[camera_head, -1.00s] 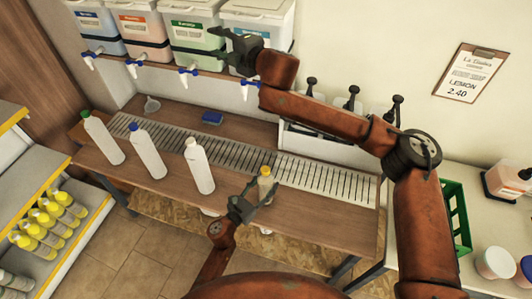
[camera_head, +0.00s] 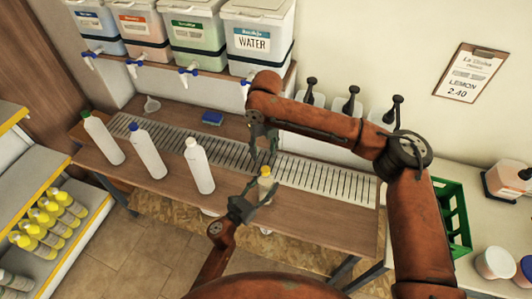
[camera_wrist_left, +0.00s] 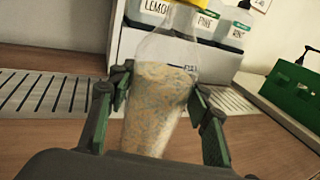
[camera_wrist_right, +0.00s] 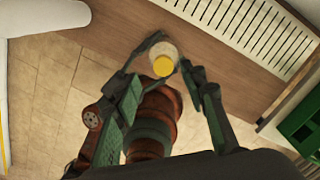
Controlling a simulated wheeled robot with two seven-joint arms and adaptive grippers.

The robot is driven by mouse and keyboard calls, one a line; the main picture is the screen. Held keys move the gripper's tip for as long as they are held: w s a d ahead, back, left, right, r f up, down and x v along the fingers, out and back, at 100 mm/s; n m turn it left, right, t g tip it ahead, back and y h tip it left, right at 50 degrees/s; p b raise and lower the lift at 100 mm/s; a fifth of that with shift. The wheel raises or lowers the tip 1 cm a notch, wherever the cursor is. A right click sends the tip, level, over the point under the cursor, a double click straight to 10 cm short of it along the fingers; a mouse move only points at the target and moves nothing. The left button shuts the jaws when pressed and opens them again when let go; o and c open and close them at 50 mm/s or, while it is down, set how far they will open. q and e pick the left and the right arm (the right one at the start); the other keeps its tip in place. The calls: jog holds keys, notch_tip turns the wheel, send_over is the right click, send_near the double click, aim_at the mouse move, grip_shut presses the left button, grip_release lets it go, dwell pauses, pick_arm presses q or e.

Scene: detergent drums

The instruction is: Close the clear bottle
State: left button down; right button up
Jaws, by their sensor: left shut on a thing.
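The clear bottle (camera_wrist_left: 155,105), with speckled contents in its lower part, stands upright near the table's front edge. It also shows in the head view (camera_head: 265,186). A yellow cap (camera_wrist_right: 163,66) is at its top; I cannot tell whether it is fully seated. My left gripper (camera_head: 252,198) is shut around the bottle's body, a finger on each side in the left wrist view (camera_wrist_left: 160,95). My right gripper (camera_head: 263,146) points down above the bottle, open and empty. In the right wrist view, the cap lies ahead between its fingers (camera_wrist_right: 170,88).
White bottles with green (camera_head: 85,114), blue (camera_head: 134,126) and white (camera_head: 191,142) caps stand on the table's left part. A slotted drain strip (camera_head: 240,158) runs behind. Pump bottles (camera_head: 351,100) stand behind. Drums (camera_head: 252,45) sit on a shelf above. A green crate (camera_head: 452,215) is right.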

aim_at(266, 169)
jog(key=shift+s+d+f+n, duration=0.2)
jog(key=shift+s+d+n, duration=0.1)
jog(key=shift+s, duration=0.2)
jog(key=shift+f, duration=0.1)
jog(key=shift+f, duration=3.9)
jog(key=shift+c, duration=0.2)
grip_shut()
